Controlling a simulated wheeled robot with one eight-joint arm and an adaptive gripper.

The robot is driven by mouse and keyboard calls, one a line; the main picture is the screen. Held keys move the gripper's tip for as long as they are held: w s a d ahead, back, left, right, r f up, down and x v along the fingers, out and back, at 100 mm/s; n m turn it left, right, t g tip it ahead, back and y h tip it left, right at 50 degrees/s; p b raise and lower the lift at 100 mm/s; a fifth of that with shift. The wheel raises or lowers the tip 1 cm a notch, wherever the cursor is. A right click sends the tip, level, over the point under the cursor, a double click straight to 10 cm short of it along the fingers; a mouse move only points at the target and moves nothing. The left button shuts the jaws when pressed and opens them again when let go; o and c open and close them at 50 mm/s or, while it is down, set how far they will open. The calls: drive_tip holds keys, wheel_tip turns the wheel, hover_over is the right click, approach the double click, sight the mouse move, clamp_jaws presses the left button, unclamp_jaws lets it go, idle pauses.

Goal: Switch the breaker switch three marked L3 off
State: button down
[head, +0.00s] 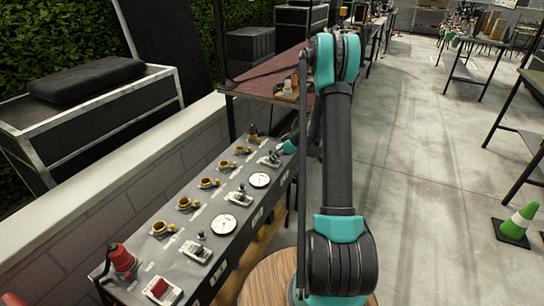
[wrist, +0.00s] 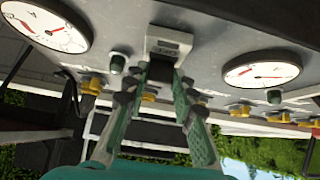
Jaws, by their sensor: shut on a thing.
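Several breaker switches stand in a row on the grey sloped control panel (head: 140,254). My gripper (head: 281,151) is at the far breaker switch (head: 268,160), partly hidden behind my arm. In the wrist view, my teal fingers (wrist: 159,78) close in around the black lever (wrist: 161,70) of a breaker switch (wrist: 168,45) with a pale housing. The fingers are shut on the lever. The housing's label is too small to read, so I cannot confirm the L3 marking. Two other breaker switches, a middle one (head: 240,197) and a nearer one (head: 195,252), are free.
White dial gauges (head: 224,224) sit between the switches; in the wrist view a left gauge (wrist: 45,24) and a right gauge (wrist: 261,70) flank the held switch. Yellow knobs (head: 185,203) line the panel's back.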

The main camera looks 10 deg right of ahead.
drive_tip(key=shift+s+d+f+t+y, duration=0.15)
drive_tip(key=shift+d+t+y, duration=0.1)
drive_tip(key=shift+t+y, duration=0.3)
drive_tip(key=shift+s+d+f+t+y, duration=0.2)
drive_tip(key=shift+t+y, duration=0.15)
drive_tip(key=shift+y, duration=0.3)
drive_tip(key=c, duration=1.2)
unclamp_jaws()
drive_tip(key=v, duration=1.2)
drive_tip(key=shift+d, duration=0.1)
